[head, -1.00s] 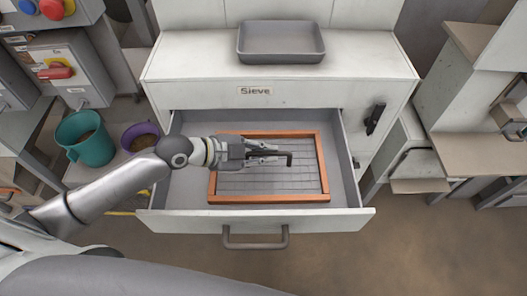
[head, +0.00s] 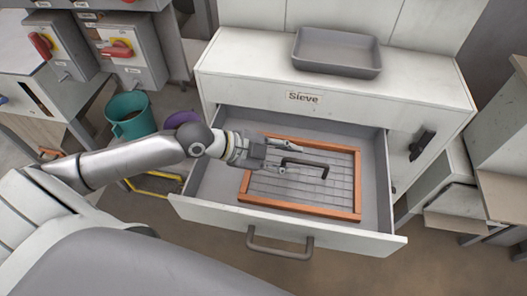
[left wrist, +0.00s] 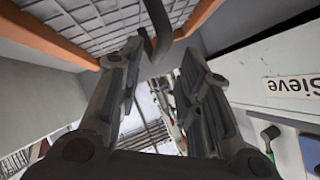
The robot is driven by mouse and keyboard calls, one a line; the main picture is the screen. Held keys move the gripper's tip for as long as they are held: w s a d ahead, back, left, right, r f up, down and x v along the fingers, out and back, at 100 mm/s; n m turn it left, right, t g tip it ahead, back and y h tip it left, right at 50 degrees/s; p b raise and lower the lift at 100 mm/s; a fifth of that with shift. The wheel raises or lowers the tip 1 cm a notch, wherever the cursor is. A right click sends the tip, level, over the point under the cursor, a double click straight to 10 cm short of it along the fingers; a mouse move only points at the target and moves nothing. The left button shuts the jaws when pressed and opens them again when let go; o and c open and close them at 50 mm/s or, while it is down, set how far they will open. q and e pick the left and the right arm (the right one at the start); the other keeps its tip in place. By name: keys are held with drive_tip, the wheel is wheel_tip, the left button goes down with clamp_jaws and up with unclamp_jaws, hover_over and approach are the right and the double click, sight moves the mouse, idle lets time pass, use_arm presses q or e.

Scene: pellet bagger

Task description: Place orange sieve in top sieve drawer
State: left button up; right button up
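The orange sieve (head: 360,182), an orange frame around a grey mesh with a dark bar handle (head: 305,163), lies inside the pulled-out top drawer (head: 290,225) of the white cabinet labelled Sieve. Its orange frame also shows in the left wrist view (left wrist: 42,32). My left gripper (head: 294,157) reaches in over the sieve from the left. Its fingers are spread apart, with the handle (left wrist: 157,28) at the gap between the fingertips in the left wrist view. I cannot tell whether a finger touches it. My right gripper is out of view.
A grey tray (head: 337,52) sits on the cabinet top. The drawer's front handle (head: 280,246) sticks out over open floor. A teal bucket (head: 131,115) and a purple bucket (head: 182,119) stand left of the drawer. Shelves stand close on the right.

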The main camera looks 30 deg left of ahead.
use_arm(q)
drive_tip(key=v, duration=0.6)
drive_tip(key=shift+s+a, duration=0.1)
drive_tip(key=shift+s+a+r, duration=0.35)
drive_tip(key=shift+a+r, duration=0.05)
idle(0.3)
